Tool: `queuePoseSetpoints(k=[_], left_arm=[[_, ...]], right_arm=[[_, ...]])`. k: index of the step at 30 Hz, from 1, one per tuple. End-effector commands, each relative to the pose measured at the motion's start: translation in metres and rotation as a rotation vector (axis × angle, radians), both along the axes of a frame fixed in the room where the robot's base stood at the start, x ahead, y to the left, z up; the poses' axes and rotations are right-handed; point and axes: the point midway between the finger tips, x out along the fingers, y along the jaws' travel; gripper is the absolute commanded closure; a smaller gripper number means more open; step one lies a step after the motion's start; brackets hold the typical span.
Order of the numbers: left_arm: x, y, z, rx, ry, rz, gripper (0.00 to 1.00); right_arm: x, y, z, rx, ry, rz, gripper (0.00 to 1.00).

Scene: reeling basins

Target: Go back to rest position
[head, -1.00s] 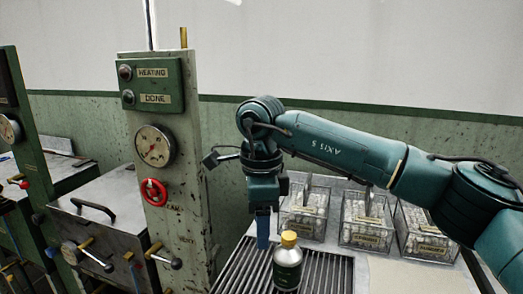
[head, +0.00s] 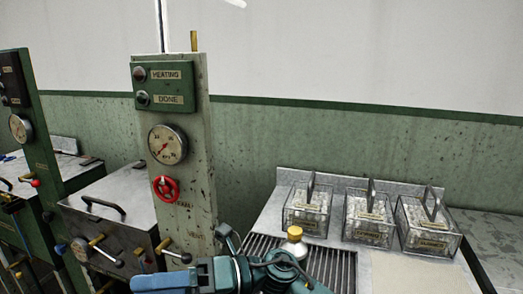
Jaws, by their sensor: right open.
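My right gripper (head: 138,284) is low at the bottom edge, its blue fingers pointing left. It is open and nothing shows in it. My right wrist and forearm lie along the bottom of the view behind it. My left gripper is not in view.
Several clear boxes of white pieces, three at the right (head: 307,210), stand on the metal counter (head: 410,272). A panel post (head: 196,130) carries a gauge, a red handwheel (head: 165,188) and a lever. A lidded metal basin (head: 112,210) is at left.

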Motion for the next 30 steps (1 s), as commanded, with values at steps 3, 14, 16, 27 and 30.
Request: queuePoseSetpoints(k=[3,14,16,27,30], left_arm=[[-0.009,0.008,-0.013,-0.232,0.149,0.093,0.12],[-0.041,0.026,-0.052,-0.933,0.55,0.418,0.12],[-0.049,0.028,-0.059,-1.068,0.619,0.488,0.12],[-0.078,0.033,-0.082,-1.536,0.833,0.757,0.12],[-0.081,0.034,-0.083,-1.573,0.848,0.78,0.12]], right_arm=[[0.02,-0.022,0.001,0.183,0.369,-0.171,0.44],[0.068,-0.162,-0.131,0.542,1.477,-0.718,0.44],[0.056,-0.193,-0.174,0.586,1.687,-0.827,0.44],[-0.059,-0.288,-0.31,0.681,2.393,-1.204,0.44],[-0.071,-0.294,-0.318,0.684,2.445,-1.233,0.44]])
